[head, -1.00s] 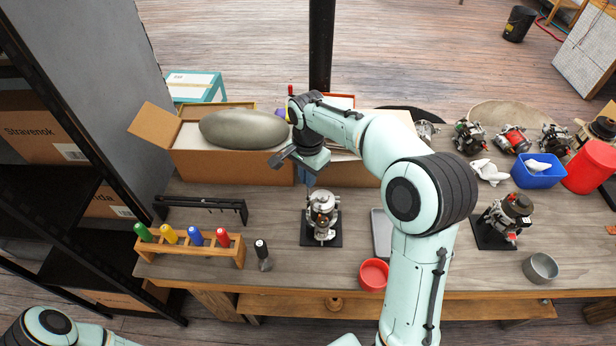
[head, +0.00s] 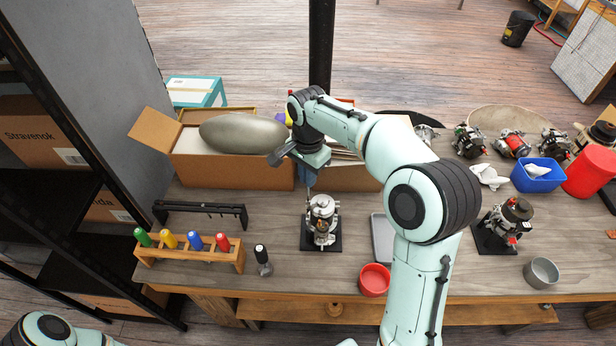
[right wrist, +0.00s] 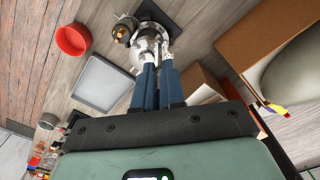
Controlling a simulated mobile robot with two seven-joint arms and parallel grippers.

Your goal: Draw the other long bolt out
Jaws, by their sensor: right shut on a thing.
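The alternator (head: 322,207) stands upright on a black base plate (head: 335,243) in the middle of the bench. It also shows at the top of the right wrist view (right wrist: 143,48). My right gripper (head: 308,184) is above its upper left side. In the right wrist view, its blue fingers (right wrist: 157,66) are shut at the alternator's edge. A thin long bolt (right wrist: 164,46) shows at the fingertips; how far it sits in the housing I cannot tell. Part of my left arm shows at the lower left of the head view, without its gripper.
A screwdriver rack (head: 190,254) and a black-handled tool (head: 262,262) are to the left. A grey tray (head: 382,238) and red bowl (head: 374,280) are to the right. Open cardboard boxes (head: 232,172) stand behind. A second alternator (head: 510,215) stands further right.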

